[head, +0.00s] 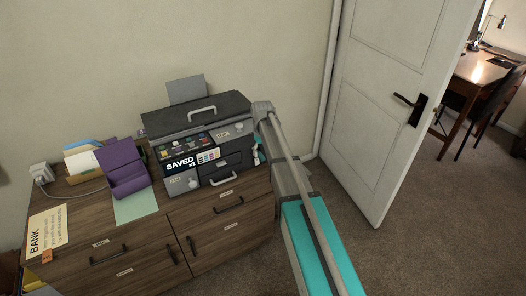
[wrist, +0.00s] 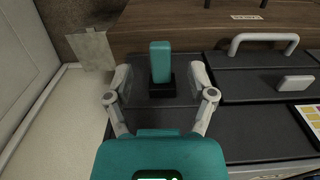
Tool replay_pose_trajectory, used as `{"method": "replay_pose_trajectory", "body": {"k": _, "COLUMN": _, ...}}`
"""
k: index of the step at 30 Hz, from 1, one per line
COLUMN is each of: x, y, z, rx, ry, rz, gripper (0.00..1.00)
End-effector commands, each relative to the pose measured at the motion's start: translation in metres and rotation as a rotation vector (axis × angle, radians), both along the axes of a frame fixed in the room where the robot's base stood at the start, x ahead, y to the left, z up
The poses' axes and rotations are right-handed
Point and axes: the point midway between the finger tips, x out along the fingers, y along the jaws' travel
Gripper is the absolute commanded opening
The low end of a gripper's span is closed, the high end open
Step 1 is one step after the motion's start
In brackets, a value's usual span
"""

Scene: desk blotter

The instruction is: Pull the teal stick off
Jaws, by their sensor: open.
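The teal stick (wrist: 160,60) is a short block standing up out of a small black socket (wrist: 161,91) on the dark printer face in the wrist view. My gripper (wrist: 160,79) is open, with one pale finger on each side of the stick and socket. Gaps show on both sides, so the fingers appear not to touch it. In the head view my arm crosses in front of the printer's right end, and the stick cannot be made out clearly there.
The dark grey printer (head: 195,120) stands on a wooden cabinet (head: 140,250) with drawer handles. A purple open box (head: 123,170) and a paper holder (head: 85,160) stand to its left. A white door (head: 390,100) is open at the right. Carpeted floor lies in front.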

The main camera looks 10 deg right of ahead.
Motion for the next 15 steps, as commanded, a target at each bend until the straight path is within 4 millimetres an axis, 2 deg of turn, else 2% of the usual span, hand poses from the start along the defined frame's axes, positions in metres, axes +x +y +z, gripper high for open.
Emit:
{"method": "replay_pose_trajectory", "body": {"k": 1, "x": 0.000, "y": 0.000, "z": -0.008, "rx": 0.000, "ry": 0.000, "rz": 0.000, "gripper": 0.71}}
{"method": "replay_pose_trajectory", "body": {"k": 6, "x": 0.000, "y": 0.000, "z": -0.019, "rx": 0.000, "ry": 0.000, "rz": 0.000, "gripper": 0.71}}
{"method": "replay_pose_trajectory", "body": {"k": 15, "x": 0.000, "y": 0.000, "z": -0.028, "rx": 0.000, "ry": 0.000, "rz": 0.000, "gripper": 0.71}}
